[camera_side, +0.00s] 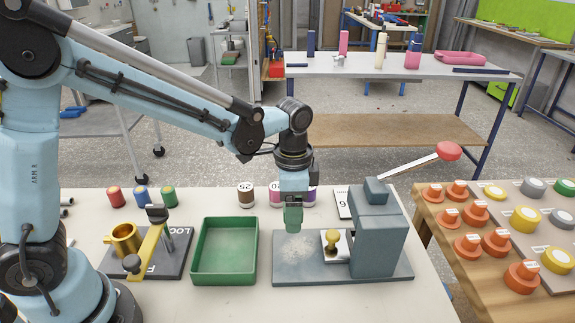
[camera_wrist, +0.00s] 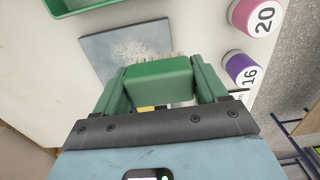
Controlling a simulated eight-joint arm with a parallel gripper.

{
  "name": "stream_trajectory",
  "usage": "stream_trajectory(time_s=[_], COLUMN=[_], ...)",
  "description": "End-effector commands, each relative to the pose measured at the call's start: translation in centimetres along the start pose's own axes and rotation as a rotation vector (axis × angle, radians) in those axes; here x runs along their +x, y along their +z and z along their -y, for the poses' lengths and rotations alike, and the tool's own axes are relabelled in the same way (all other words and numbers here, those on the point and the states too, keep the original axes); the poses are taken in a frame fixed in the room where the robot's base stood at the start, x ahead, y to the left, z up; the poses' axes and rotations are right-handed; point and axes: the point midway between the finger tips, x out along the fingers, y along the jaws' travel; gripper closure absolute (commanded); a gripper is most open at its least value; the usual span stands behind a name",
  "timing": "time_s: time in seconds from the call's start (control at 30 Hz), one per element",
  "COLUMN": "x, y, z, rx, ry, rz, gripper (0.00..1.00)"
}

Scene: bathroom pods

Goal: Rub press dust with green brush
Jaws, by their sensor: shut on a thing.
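My gripper (camera_side: 293,203) points down and is shut on the green brush (camera_side: 293,220). In the wrist view the brush (camera_wrist: 158,82) is a green block between the two fingers, with pale bristles at its far side. The grey press (camera_side: 377,245) stands on a flat base plate with a red-knobbed lever raised to the right. Pale dust (camera_side: 297,248) lies on the left part of that plate; it also shows in the wrist view (camera_wrist: 135,50). The brush is over the back of the dusty area. Whether the bristles touch the plate cannot be told.
A gold-knobbed metal piece (camera_side: 333,245) sits on the plate beside the press. An empty green tray (camera_side: 225,250) stands left of the plate, and a yellow-armed fixture (camera_side: 145,247) further left. Numbered pods (camera_side: 246,194) stand behind. A wooden table (camera_side: 445,245) with several stamps is right.

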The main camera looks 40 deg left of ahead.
Motion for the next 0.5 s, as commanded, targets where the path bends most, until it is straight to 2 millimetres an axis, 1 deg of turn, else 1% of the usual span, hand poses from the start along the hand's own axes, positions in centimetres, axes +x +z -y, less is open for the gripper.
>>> stream_trajectory(time_s=[0.1, 0.3, 0.5], x=[-1.2, -2.8, -3.5], y=[0.0, 0.0, 0.0], z=[0.0, 0.0, 0.0], rx=[0.0, 0.0, 0.0], ry=[0.0, 0.0, 0.0], rz=[0.0, 0.0, 0.0], gripper=[0.66, 0.66, 0.66])
